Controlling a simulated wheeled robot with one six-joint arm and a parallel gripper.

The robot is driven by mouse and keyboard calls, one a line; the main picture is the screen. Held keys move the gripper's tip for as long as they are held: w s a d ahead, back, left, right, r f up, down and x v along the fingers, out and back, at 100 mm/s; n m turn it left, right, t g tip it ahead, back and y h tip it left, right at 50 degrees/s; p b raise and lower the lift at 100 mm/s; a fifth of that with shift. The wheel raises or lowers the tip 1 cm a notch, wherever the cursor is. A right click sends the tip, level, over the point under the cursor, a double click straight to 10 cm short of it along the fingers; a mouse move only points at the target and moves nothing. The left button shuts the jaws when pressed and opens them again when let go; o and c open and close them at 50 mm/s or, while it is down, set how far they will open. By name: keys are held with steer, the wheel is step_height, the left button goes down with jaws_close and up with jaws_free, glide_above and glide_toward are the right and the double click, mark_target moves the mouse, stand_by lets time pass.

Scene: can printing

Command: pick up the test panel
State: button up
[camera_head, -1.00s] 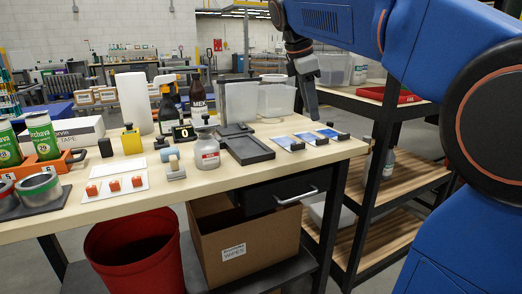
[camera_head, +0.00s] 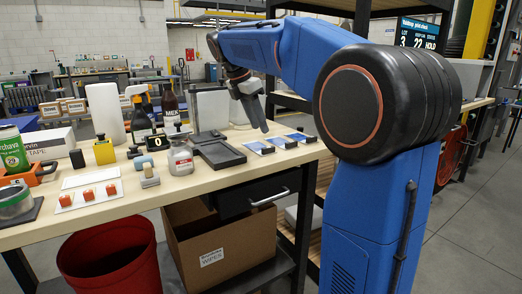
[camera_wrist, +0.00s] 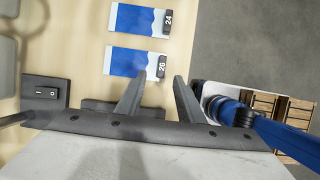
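Several blue-and-white test panels with black end clips lie flat near the right end of the workbench: a left one (camera_head: 257,146), a middle one (camera_head: 281,141) and a right one (camera_head: 301,136). In the wrist view two panels show, with clips marked 24 (camera_wrist: 136,20) and 26 (camera_wrist: 128,62). My gripper (camera_head: 262,128) points down above the panels in the head view. In the wrist view its two fingers (camera_wrist: 160,80) are apart with nothing between them, their tips near the clip of panel 26. Part of the bench under the gripper is hidden.
A dark grey tray (camera_head: 222,155) lies left of the panels. A small black switch box (camera_wrist: 45,92) shows in the wrist view. Below are a drawer handle (camera_head: 268,198) and a cardboard box (camera_head: 222,240).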

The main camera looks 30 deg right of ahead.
mark_target(268, 147)
steer(key=shift+s+x, duration=0.2)
steer(key=shift+x, duration=4.05)
steer(key=shift+c, duration=0.6)
jaws_close()
